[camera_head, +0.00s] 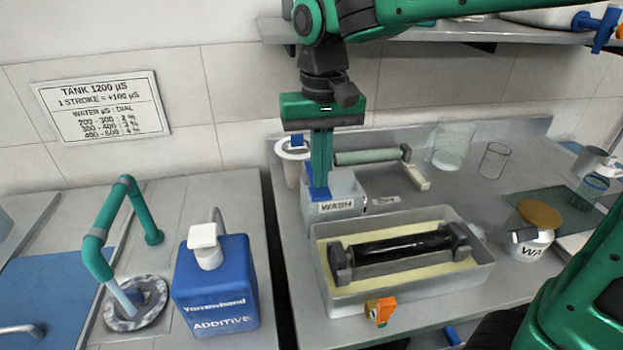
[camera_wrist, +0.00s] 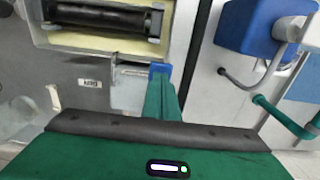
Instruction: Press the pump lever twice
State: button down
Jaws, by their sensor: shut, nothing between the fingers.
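The pump lever is the white pump head (camera_head: 204,240) on top of the blue additive jug (camera_head: 217,290), left of centre in the head view. The jug (camera_wrist: 255,25) and the pump head (camera_wrist: 290,28) also show at the upper right of the wrist view. My gripper (camera_head: 319,192) is shut and empty, pointing down with blue fingertips at the grey WASH box (camera_head: 335,206). It is to the right of the pump head and apart from it. In the wrist view my gripper (camera_wrist: 160,70) shows with its fingers together. I cannot tell whether the tips touch the box.
A grey tray with a black roller (camera_head: 400,248) stands right of the jug. A green pipe (camera_head: 102,232) rises left of it over a round drain (camera_head: 137,303). A shelf (camera_head: 480,30) crosses above the bench. A sign (camera_head: 103,107) hangs on the wall.

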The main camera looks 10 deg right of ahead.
jog(key=shift+r, duration=2.95)
jog(key=s+d+f+m, duration=0.2)
jog(key=s+d+f, duration=0.15)
jog(key=d, duration=0.65)
jog(key=s+d+f+m, duration=0.2)
jog(key=s+d+f, duration=0.15)
jog(key=d, duration=0.65)
jog(key=s+d+f+m, duration=0.2)
jog(key=s+d+f, duration=0.6)
jog(key=s, duration=0.4)
jog(key=shift+d, duration=0.5)
jog(key=shift+f, duration=0.1)
jog(key=shift+w+f, duration=0.25)
jog(key=shift+w, duration=0.3)
